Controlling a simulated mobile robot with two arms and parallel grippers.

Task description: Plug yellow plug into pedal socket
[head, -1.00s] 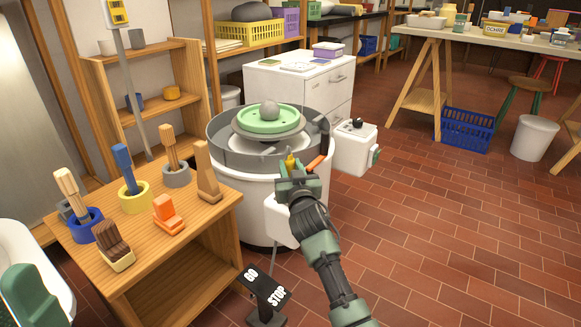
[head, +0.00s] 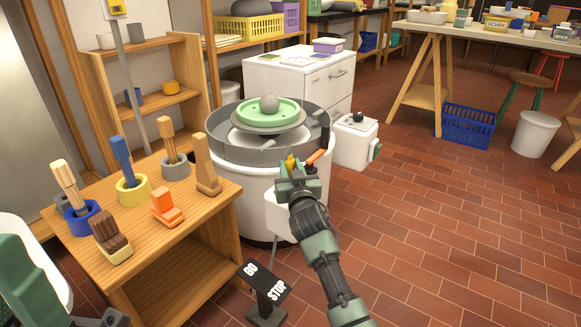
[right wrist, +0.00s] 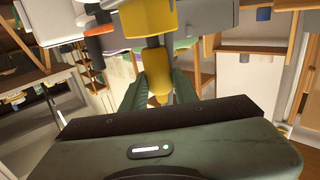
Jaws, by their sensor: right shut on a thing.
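My right gripper (head: 298,172) is in front of the wheel's basin and shut on the yellow plug (head: 290,163). In the right wrist view the plug (right wrist: 158,85) is between the fingertips, with a grey shaft and a wider yellow block (right wrist: 150,18) beyond it. The foot pedal (head: 265,288), marked GO and STOP, is on the floor, with a cable rising to a white box (head: 280,218) on the wheel's side. That box is partly hidden by my right arm; I cannot make out a socket opening on it. My left gripper's jaws do not show.
An orange-tipped dark piece (head: 317,157) is just right of the held plug. A white box with a green knob (head: 356,141) stands at the wheel's right. The wooden table (head: 215,212) with brushes is to the left. Floor (head: 440,240) at right is clear.

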